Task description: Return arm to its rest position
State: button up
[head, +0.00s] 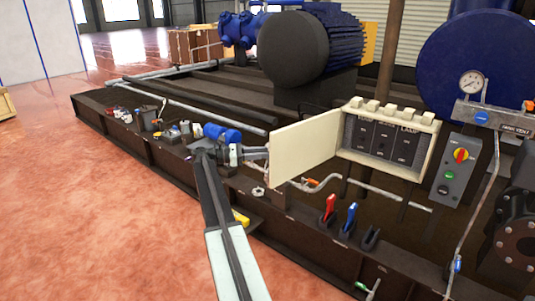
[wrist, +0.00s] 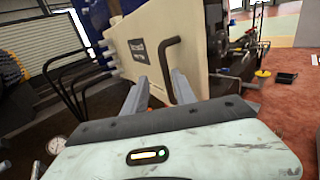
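My arm reaches up from the bottom of the head view. My gripper (head: 267,153) is at the left edge of the open cream door (head: 305,147) of an electrical box (head: 388,140). In the wrist view my gripper (wrist: 160,77) shows two grey fingers spread apart, with the cream door (wrist: 145,45) just beyond them. A black bent handle (wrist: 170,52) on the door reaches down towards the gap between the fingers. I cannot tell whether a finger touches it. Nothing is visibly clamped.
The dark steel skid frame (head: 120,128) lies under my arm, with small parts and blue cylinders (head: 222,134) on it. Red and blue levers (head: 329,208) stand at its front edge. A control panel (head: 457,172) is at the right. Red floor (head: 90,220) is clear at left.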

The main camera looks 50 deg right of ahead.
jog(key=v, duration=0.5)
jog(key=shift+w+a, duration=0.1)
